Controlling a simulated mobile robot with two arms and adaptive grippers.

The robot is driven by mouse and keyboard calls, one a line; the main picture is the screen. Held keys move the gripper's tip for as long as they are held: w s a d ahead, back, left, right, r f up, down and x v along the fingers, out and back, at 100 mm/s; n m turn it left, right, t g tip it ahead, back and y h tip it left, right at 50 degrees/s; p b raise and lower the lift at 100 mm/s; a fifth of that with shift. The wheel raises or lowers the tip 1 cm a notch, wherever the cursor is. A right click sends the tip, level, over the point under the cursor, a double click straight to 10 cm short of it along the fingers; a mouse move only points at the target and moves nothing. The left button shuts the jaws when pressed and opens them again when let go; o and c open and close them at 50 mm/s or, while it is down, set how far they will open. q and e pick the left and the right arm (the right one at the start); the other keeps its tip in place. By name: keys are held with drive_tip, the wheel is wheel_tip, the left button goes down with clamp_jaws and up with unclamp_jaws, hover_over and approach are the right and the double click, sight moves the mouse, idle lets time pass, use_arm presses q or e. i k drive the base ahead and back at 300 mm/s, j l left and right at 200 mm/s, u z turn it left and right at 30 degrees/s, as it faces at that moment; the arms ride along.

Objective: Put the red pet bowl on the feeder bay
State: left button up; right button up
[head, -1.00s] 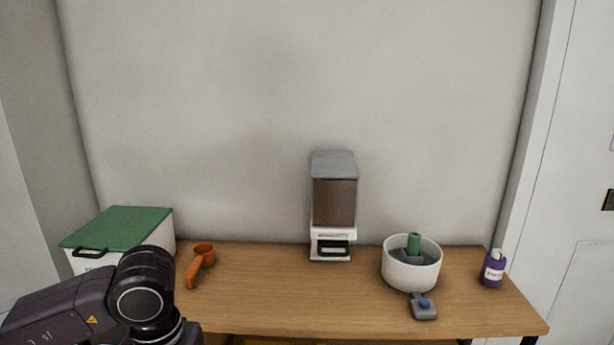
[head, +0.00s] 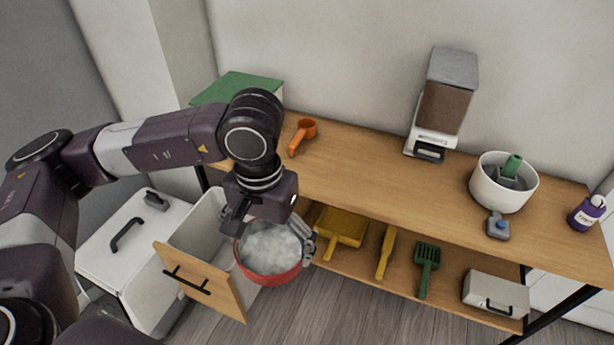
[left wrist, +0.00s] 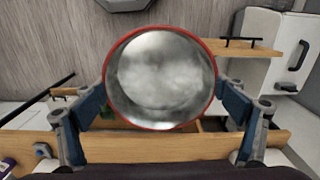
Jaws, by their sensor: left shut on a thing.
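The red pet bowl (head: 272,276) has a red outside and a shiny metal inside. It hangs in my left gripper (head: 270,236), in front of the table's front edge and over the open drawer's side. In the left wrist view the bowl (left wrist: 160,78) sits between the two fingers, which press on opposite sides of its rim. It looks empty. The feeder (head: 441,103), with a grey lid, brown hopper and white base, stands at the back of the table. Its low front bay (head: 430,151) is empty. My right gripper is not in view.
A white pot with a green item (head: 503,186), a small grey device (head: 497,226) and a purple can (head: 586,214) stand on the right. An orange scoop (head: 301,135) lies left of the feeder. The wooden tabletop (head: 370,170) is clear between. The lower shelf holds several tools.

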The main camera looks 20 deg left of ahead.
sight(418, 175)
drive_tip(key=i+l, duration=0.1)
drive_tip(key=i, duration=0.5)
drive_tip(key=i+l, duration=0.1)
drive_tip(key=i, duration=0.45)
